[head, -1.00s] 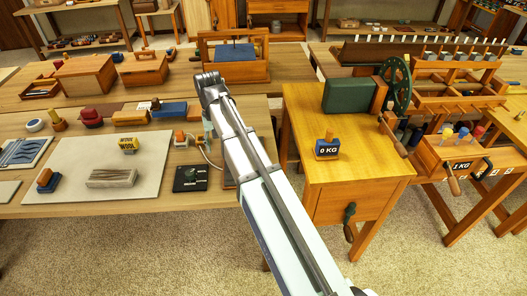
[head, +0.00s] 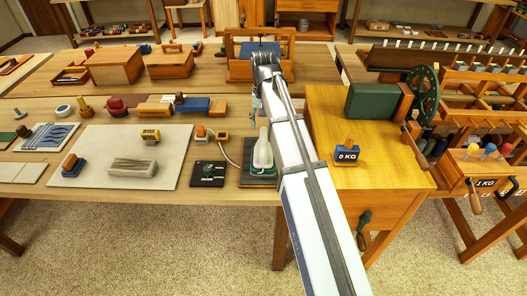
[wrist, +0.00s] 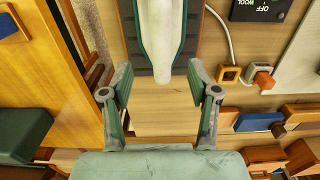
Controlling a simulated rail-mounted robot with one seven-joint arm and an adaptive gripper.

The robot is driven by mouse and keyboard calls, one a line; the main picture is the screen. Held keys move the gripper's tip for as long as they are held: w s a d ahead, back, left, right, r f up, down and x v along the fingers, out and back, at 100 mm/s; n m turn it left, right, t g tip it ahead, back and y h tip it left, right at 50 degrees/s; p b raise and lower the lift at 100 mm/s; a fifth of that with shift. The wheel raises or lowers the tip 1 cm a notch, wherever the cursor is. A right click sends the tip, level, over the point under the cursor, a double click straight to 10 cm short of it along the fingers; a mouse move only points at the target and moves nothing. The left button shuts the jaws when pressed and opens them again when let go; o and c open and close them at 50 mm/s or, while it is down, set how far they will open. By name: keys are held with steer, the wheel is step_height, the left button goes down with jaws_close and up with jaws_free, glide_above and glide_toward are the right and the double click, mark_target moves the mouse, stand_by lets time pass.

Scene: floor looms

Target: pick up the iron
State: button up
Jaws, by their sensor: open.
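The iron (head: 263,153) is pale green and white and stands on a dark pad with a reddish edge (head: 258,182), just left of my arm in the head view. In the wrist view the iron (wrist: 162,38) points its narrow end down the picture toward my gripper. My gripper (wrist: 160,70) is open and empty, with one finger to each side of the iron's narrow end. Whether the fingers are at the iron's height I cannot tell. In the head view my arm hides part of the pad and most of my gripper.
A black control plate (head: 208,173) and a cable lie left of the pad. An orange plug block (wrist: 263,81) sits nearby. A wooden cabinet with a 0 KG weight (head: 346,152) stands close on the right. Wooden boxes (head: 184,64) stand farther back.

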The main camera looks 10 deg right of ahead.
mark_target(263, 137)
steer(key=shift+w+f+p, duration=0.15)
steer(key=shift+f+p, duration=0.45)
steer(key=shift+f, duration=1.5)
steer(key=shift+w+f+p, duration=0.15)
steer(key=shift+f+p, duration=0.4)
steer(key=shift+f, duration=1.55)
steer(key=shift+f, duration=0.2)
jaws_close()
